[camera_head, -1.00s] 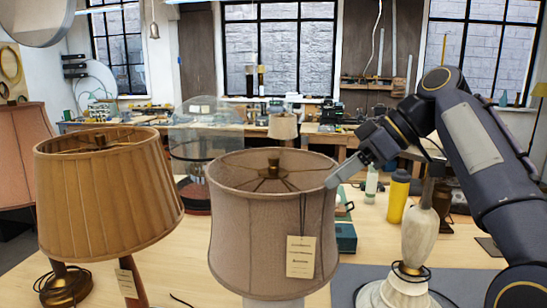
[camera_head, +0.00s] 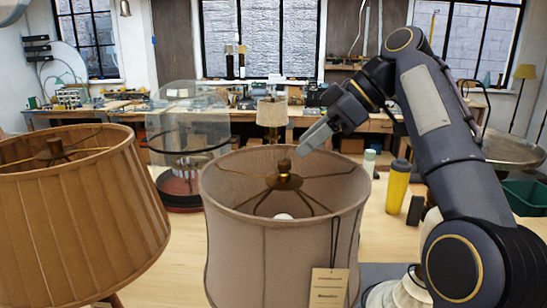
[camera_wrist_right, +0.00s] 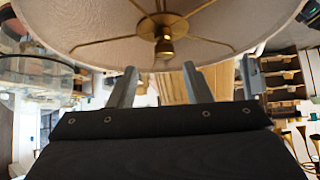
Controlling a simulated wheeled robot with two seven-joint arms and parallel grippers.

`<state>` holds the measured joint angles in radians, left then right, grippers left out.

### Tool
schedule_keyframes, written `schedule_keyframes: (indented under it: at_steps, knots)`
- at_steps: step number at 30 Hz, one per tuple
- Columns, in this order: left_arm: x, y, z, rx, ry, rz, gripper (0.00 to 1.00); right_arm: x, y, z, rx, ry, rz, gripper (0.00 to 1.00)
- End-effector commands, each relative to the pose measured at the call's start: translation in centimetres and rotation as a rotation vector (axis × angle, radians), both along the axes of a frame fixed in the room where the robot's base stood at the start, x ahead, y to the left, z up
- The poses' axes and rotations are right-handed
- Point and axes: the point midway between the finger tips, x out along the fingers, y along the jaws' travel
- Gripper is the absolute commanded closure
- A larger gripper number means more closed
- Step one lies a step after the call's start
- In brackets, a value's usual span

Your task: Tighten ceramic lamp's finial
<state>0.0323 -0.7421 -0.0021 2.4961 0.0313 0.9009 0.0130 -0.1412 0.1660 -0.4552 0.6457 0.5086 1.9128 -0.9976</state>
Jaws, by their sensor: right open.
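The lamp with the grey-beige drum shade (camera_head: 270,235) stands in the middle; its base is hidden below the picture. Its brass finial (camera_head: 285,167) rises at the centre of the wire spokes, and a white bulb top shows beneath. My right gripper (camera_head: 308,142) is at the shade's back right rim, a little right of and above the finial in the picture, not touching it. In the right wrist view the finial (camera_wrist_right: 164,47) and spokes show at the top, beyond the parted fingers (camera_wrist_right: 158,76). The fingers hold nothing. My left gripper is not in view.
A pleated tan shade (camera_head: 80,210) stands close on the left. A paper tag (camera_head: 329,288) hangs from the middle shade. Behind are a glass dome (camera_head: 188,135), a yellow bottle (camera_head: 397,187) and a small lamp (camera_head: 272,112). A green bin (camera_head: 525,197) is at right.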

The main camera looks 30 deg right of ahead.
Motion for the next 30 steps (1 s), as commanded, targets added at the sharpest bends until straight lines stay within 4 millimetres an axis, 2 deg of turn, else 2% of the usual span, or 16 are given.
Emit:
schedule_keyframes:
  at_steps: [12,18,25,30]
  knots:
    - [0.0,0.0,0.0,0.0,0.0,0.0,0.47,2.5,3.4,-4.2,0.0,0.002,0.003,0.55]
    - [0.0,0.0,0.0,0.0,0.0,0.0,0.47,3.1,4.0,-5.1,0.0,0.0,0.001,0.55]
    - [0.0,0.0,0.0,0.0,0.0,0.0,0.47,3.2,4.0,-5.2,0.0,-0.001,0.001,0.55]
    - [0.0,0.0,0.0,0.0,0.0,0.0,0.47,3.2,4.0,-5.2,0.0,0.0,0.0,0.76]
